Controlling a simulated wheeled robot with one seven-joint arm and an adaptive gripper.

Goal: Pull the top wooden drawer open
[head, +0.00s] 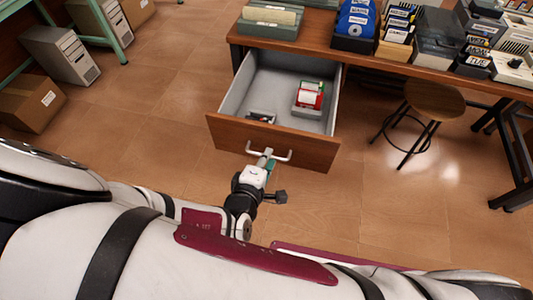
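The top wooden drawer (226,129) of the desk stands pulled well out, with its grey inside showing. A white bar handle (284,156) runs across its wooden front. My gripper (267,155) is at the middle of this handle, with its fingertips overlapping the bar. The fingers are small and seen from above, so I cannot tell whether they are shut around the bar or only touching it. Inside the drawer are a red and white box (310,95) in a grey tray and a small dark item (261,117).
The desk top (300,44) holds file boxes, a blue item (356,18) and several disk boxes. A round stool (434,100) stands to the right of the drawer. Computer towers (60,54) and a cardboard box (29,104) stand at left. The floor left of the drawer is clear.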

